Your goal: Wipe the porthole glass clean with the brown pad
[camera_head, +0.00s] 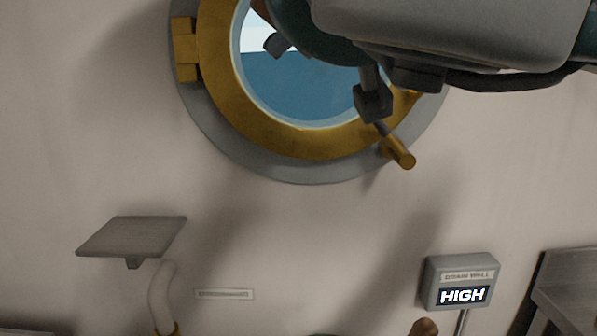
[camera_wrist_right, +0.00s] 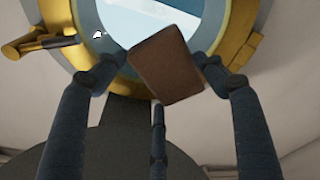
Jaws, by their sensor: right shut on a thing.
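The porthole has a gold ring (camera_head: 222,75) on the pale wall, and its glass (camera_head: 300,88) shows blue water and a light sky. The ring also shows in the wrist view (camera_wrist_right: 84,20). My right gripper (camera_wrist_right: 164,70) is shut on the brown pad (camera_wrist_right: 168,62), which is held tilted between its fingertips in front of the glass. Whether the pad touches the glass cannot be told. In the head view, my right arm covers the upper right of the porthole and most of the pad. A small white spot (camera_wrist_right: 97,35) shows on or behind the glass. My left gripper is out of view.
A gold latch handle (camera_head: 398,152) sticks out at the ring's lower right. A hinge (camera_head: 185,48) sits at its left. Below are a small grey shelf (camera_head: 130,236), a pale pipe (camera_head: 161,296) and a "DRAIN WELL" box (camera_head: 460,277) reading HIGH. A metal unit (camera_head: 570,285) stands at right.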

